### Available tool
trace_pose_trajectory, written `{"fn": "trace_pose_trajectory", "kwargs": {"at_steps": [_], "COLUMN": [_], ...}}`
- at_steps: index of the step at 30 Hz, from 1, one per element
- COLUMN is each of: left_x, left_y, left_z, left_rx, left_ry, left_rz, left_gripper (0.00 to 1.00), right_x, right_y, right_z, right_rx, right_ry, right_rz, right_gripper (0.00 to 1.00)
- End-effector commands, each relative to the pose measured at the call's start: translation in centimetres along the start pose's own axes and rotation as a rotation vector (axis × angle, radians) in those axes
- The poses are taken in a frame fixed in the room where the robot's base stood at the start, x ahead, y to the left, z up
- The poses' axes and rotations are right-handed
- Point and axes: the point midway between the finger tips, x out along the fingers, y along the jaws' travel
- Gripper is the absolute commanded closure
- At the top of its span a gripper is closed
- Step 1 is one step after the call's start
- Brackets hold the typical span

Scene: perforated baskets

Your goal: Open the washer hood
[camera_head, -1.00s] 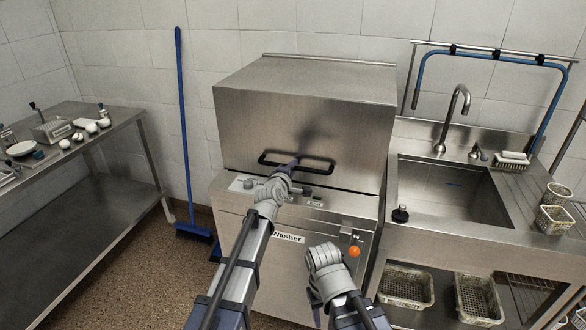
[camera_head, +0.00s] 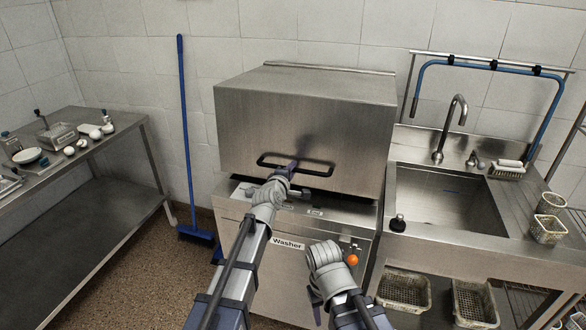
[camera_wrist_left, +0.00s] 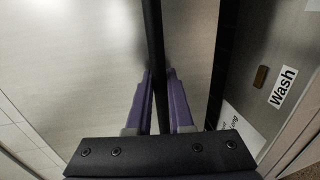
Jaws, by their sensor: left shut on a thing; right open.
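The washer (camera_head: 250,228) is a steel cabinet with a boxy steel hood (camera_head: 290,120) on top. The hood's front edge stands slightly above the control panel, with a narrow dark gap under it. A black bar handle (camera_head: 321,173) runs across the hood's lower front. My left gripper (camera_head: 293,166) is shut on the handle near its middle. The left wrist view shows purple fingers (camera_wrist_left: 160,95) on both sides of the black bar (camera_wrist_left: 154,35). My right gripper (camera_head: 316,302) is open and empty, low in front of the washer; its fingers are partly hidden.
A sink counter (camera_head: 440,238) with a tap (camera_head: 452,125) adjoins the washer's right side. Perforated baskets (camera_head: 404,292) sit below it. A blue broom (camera_head: 186,135) leans on the wall at left, beyond a steel table (camera_head: 80,150).

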Motion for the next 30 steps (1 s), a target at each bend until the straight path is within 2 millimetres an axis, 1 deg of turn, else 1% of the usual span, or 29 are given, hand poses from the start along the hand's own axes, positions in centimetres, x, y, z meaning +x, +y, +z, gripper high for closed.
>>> {"fn": "trace_pose_trajectory", "kwargs": {"at_steps": [1, 8, 15, 21, 30], "left_x": [-0.8, -3.2, -5.5, -6.9, -8.1], "left_y": [1.9, 6.5, 12.0, 16.7, 24.0], "left_z": [-0.1, -0.1, -0.1, -0.1, -0.1], "left_rx": [-0.001, 0.000, 0.000, -0.001, 0.000], "left_ry": [0.002, 0.003, 0.002, 0.002, 0.002], "left_rz": [0.003, 0.003, 0.004, 0.004, 0.005], "left_gripper": [1.00, 1.00, 1.00, 1.00, 1.00], "right_x": [-1.9, -6.9, -12.7, -17.5, -24.8], "right_y": [0.2, 0.7, 1.2, 1.7, 2.4], "right_z": [0.1, 0.4, 0.8, 1.0, 1.5], "right_rx": [0.000, 0.001, 0.000, 0.000, -0.002], "right_ry": [0.000, 0.000, 0.000, 0.000, 0.000], "right_rz": [0.000, 0.000, 0.000, 0.000, 0.000], "right_gripper": [0.50, 0.50, 0.50, 0.50, 0.50]}}
